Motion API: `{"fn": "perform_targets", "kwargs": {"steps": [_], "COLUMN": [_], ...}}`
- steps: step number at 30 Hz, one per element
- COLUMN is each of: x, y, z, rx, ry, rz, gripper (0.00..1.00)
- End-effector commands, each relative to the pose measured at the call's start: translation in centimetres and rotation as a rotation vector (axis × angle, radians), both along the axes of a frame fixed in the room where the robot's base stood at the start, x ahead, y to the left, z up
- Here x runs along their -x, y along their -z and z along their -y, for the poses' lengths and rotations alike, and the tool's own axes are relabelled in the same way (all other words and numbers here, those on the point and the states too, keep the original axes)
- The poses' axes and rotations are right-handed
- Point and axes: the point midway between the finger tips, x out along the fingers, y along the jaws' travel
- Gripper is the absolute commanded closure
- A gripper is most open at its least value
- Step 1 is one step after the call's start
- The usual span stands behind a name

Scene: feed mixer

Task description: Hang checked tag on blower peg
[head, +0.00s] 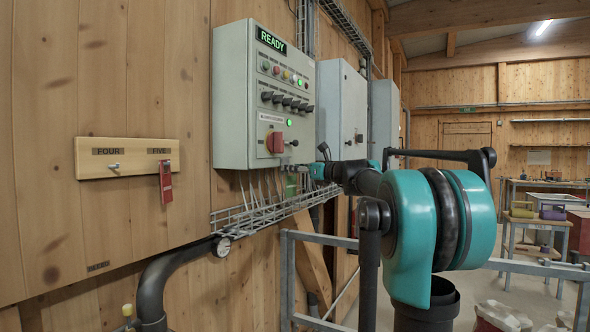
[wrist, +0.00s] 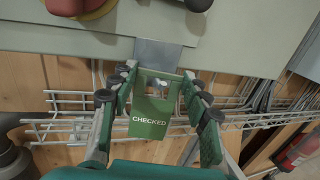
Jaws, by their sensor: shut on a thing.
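The green checked tag (wrist: 152,115) is between the fingers of my gripper (wrist: 160,85), which is shut on it. Its white lettering faces the wrist camera. A small metal peg (wrist: 158,84) shows at the slot in the tag's upper part, below a grey plate (wrist: 158,54); I cannot tell whether the tag hangs on it. In the head view the tag (head: 291,185) is small, under the control cabinet (head: 232,100), with my gripper (head: 300,169) beside it. No label naming the blower is readable.
A wooden board (head: 128,168) marked FOUR and FIVE has a bare peg (head: 113,166) and a red tag (head: 166,184). A wire cable tray (head: 260,215) runs beneath the cabinet. A red rotary switch (head: 275,142) sits on the cabinet's front. Railing (head: 325,241) stands below my arm.

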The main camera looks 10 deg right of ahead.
Motion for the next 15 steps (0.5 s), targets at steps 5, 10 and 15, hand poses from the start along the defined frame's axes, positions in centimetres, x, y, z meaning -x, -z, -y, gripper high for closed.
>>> {"fn": "perform_targets", "kwargs": {"steps": [5,10,15], "x": [0.01,0.01,0.01], "y": [-0.01,-0.01,-0.01], "z": [0.0,0.0,0.0], "rx": [0.0,0.0,0.0], "ry": [0.0,0.0,0.0], "rz": [0.0,0.0,0.0], "gripper": [0.8,0.38,0.29]}}
